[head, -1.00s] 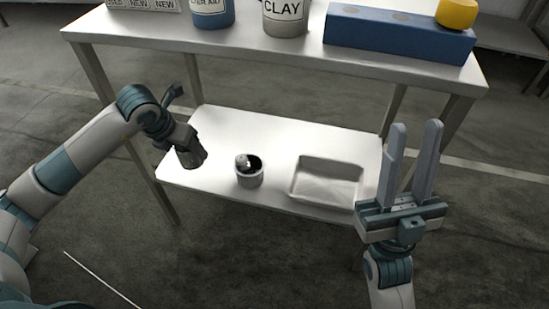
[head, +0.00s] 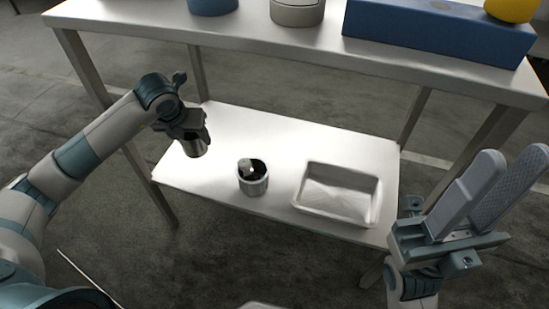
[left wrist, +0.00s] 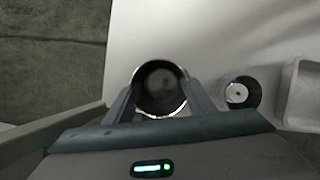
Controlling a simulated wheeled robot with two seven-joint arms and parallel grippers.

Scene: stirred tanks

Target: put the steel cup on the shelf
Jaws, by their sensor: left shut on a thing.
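The white shelf (head: 270,135) is the lower board of the bench. The cup is over its left part; I cannot tell whether it touches the board. My right gripper (head: 511,160) is open and empty at the right, in front of the bench.
A grey pot (head: 254,185) with a dark inside and a pale thing in it stands mid-shelf, right of the cup. A white tray (head: 338,205) sits further right. The bench top (head: 300,38) overhangs behind, carrying a blue box (head: 435,35). The shelf's left part is clear.

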